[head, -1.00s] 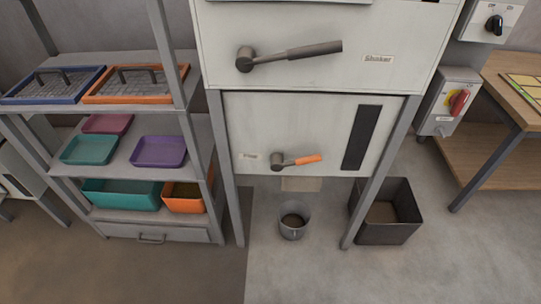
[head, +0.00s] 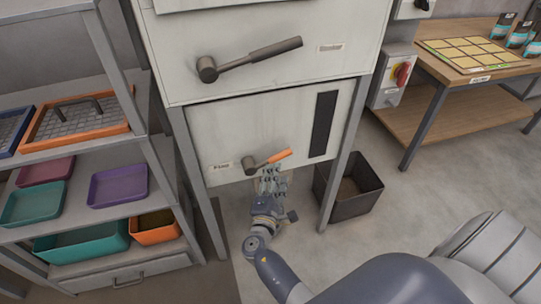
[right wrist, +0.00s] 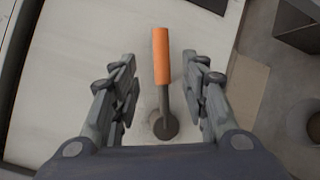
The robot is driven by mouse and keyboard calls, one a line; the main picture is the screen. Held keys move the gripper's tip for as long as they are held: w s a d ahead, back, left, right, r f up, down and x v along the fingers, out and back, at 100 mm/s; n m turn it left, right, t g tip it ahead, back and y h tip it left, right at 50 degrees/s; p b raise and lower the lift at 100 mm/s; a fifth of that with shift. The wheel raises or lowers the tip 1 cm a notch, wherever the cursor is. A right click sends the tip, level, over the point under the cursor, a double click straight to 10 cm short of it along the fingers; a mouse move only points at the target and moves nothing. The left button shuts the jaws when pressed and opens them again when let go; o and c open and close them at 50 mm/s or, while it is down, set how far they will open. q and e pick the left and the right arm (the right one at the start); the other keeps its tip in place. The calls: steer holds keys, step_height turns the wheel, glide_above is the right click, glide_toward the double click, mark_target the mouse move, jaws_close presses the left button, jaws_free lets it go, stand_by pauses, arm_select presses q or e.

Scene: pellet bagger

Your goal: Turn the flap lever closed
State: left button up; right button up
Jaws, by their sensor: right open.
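The flap lever (head: 268,160) has a dark pivot and shaft and an orange grip. It sits on the lower panel beside a small label (head: 219,167) and points right, tilted slightly up. My right gripper (head: 271,178) is just below the lever in the head view. In the right wrist view the lever's orange grip (right wrist: 161,56) and dark shaft lie between the two spread fingers of my right gripper (right wrist: 161,85), with a gap on each side. The right gripper is open and holds nothing. My left gripper is not in view.
Above is the larger shaker lever (head: 250,60). A dark bin (head: 348,205) stands on the floor right of the machine leg. A shelf with trays (head: 118,186) stands at the left, and a wooden workbench (head: 470,76) at the right.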

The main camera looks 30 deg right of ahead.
mark_target(281, 158)
steer(key=b+x, duration=0.1)
steer(key=x, duration=0.8)
steer(key=shift+w+d+f, duration=0.1)
steer(key=shift+w+d, duration=0.15)
steer(key=shift+d, duration=0.1)
jaws_close()
